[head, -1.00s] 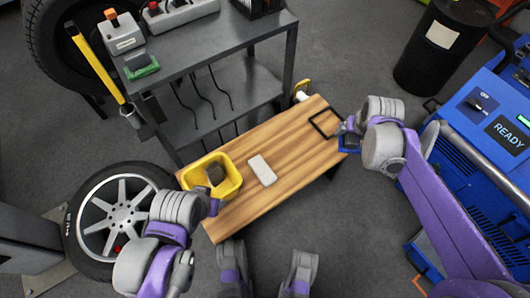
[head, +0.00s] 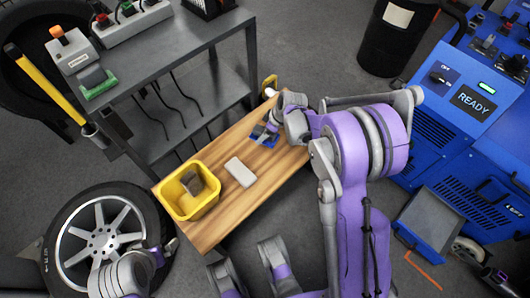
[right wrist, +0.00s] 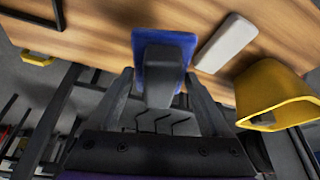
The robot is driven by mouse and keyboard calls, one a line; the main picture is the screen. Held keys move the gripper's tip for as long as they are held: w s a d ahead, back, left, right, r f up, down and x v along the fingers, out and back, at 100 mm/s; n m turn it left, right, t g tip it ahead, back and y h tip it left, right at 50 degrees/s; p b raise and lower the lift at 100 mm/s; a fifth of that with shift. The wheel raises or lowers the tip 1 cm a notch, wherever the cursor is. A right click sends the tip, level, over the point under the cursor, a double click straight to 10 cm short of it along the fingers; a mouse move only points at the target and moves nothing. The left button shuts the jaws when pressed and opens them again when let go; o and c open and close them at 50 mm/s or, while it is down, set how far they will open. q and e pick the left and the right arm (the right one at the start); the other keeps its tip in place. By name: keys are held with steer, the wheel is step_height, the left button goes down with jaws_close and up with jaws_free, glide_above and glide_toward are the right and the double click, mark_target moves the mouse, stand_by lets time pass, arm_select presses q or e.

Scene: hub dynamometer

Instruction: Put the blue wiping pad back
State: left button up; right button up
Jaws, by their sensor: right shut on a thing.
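The blue wiping pad (head: 264,136) is in my right gripper (head: 272,124), over the far right part of the wooden bench top (head: 222,222). In the right wrist view the pad (right wrist: 165,44) has a grey block-like grip between my fingers (right wrist: 153,92). I cannot tell whether the pad touches the wood. Part of a black outline (right wrist: 60,65) shows on the wood to the left of the pad; in the head view my right arm hides it. My left gripper (head: 166,250) is by the wheel, and its jaws are unclear.
A yellow bin (head: 178,204) with a dark grey object (head: 191,181) inside stands on the bench. A whitish block (head: 240,172) lies between bin and pad. A grey shelf cart (head: 150,48) borders the bench behind; a wheel (head: 100,232) stands left, a blue READY console (head: 450,80) right.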

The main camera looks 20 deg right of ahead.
mark_target(263, 152)
steer(key=shift+s+d+f+n, duration=0.1)
steer(key=shift+d+f+n, duration=0.1)
steer(key=shift+f, duration=0.35)
steer(key=shift+d+f+n, duration=0.2)
steer(key=shift+f, duration=0.35)
step_height(263, 152, down, 10)
steer(key=b, duration=0.3)
steer(key=shift+r, duration=0.25)
steer(key=shift+f, duration=0.1)
steer(key=o, duration=1)
steer(key=shift+f, duration=0.1)
